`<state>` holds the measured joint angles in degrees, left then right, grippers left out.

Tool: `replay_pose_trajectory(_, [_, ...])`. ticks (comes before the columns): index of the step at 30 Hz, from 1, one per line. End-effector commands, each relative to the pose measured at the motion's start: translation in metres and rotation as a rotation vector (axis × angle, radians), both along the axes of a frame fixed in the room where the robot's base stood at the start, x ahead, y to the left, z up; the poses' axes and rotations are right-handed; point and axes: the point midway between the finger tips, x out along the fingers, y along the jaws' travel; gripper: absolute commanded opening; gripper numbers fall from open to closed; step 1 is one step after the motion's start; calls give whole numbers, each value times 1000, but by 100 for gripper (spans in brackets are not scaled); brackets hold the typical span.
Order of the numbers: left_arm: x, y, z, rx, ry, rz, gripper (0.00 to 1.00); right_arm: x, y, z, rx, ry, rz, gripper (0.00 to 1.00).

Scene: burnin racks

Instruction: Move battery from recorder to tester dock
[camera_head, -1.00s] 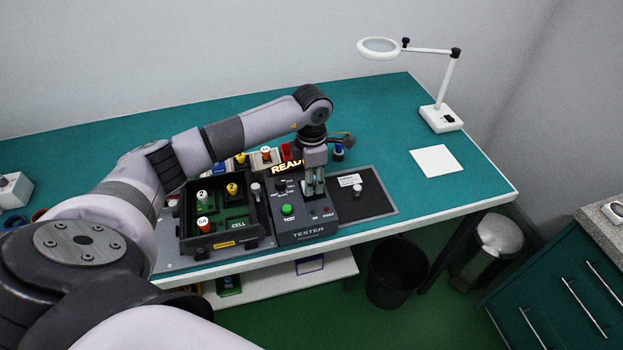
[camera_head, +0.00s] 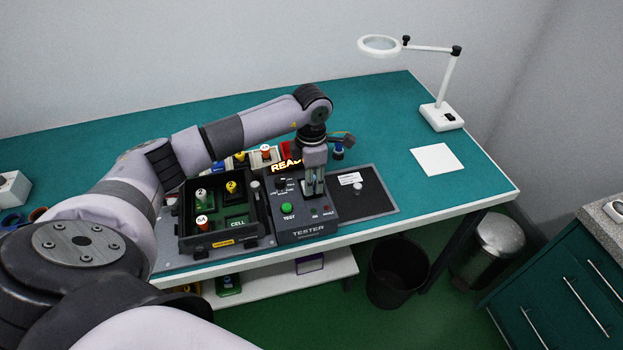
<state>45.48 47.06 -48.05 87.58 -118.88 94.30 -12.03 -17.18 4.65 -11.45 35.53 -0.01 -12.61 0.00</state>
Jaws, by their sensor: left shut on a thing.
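The tester (camera_head: 306,231) is a dark grey box with a green TEST button and a lit READY sign, near the front edge of the table. My left gripper (camera_head: 315,190) points straight down over the tester's right part, at its dock. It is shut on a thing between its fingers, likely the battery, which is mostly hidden. My right gripper is not in view.
A white card (camera_head: 437,159) and magnifier lamp (camera_head: 441,117) are farther right. The table's right side is mostly clear.

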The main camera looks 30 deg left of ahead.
Motion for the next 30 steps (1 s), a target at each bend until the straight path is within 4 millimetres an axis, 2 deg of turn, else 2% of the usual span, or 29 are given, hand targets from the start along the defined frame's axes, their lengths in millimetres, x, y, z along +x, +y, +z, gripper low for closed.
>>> replay_pose_trajectory(11, [0,0,0,-1,-1,0,0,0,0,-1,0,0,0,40])
replay_pose_trajectory(12, [0,0,0,-1,-1,0,30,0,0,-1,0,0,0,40])
replay_pose_trajectory(22, [0,0,0,0,0,0,51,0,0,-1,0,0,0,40])
replay_pose_trajectory(30, [0,0,0,-1,1,0,51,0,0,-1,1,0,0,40])
